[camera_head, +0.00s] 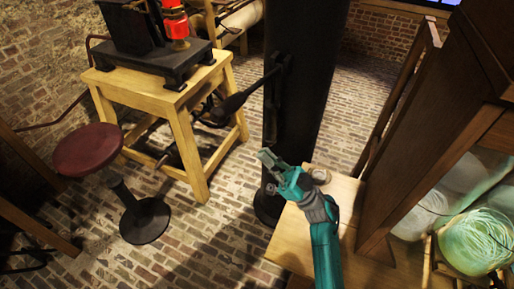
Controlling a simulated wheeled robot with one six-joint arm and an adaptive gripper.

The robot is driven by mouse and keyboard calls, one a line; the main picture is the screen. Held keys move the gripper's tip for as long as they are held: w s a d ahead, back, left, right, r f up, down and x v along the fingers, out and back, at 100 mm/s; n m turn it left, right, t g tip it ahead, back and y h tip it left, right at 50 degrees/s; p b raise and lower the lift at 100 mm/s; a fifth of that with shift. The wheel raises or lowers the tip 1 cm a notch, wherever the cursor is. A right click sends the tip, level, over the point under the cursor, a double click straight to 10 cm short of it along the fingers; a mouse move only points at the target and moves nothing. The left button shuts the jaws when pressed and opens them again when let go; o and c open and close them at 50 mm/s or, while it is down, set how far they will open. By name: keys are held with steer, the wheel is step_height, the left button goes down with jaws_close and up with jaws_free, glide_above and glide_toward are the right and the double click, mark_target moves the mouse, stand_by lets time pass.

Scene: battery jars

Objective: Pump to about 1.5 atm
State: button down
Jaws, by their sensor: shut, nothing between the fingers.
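My gripper (268,158) is at the end of my teal arm, near the middle of the view. Its fingers are shut and empty, and they point up and left toward a tall black column (296,90). A dark lever-like handle (236,103) sticks out to the left from the column's side. The gripper appears below and to the right of this handle, apart from it. I cannot tell for sure whether this is the pump. No pressure reading can be made out.
A wooden stand (183,125) carries a black machine with a red cylinder (175,22). A red-topped stool (88,150) stands left. A pale wooden bench (293,240) lies under my arm, with a small round object (319,174). A dark wooden cabinet (425,130) and glass jars (474,240) crowd the right.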

steer(key=v, duration=0.4)
steer(key=shift+w, duration=0.2)
steer(key=shift+d, duration=0.1)
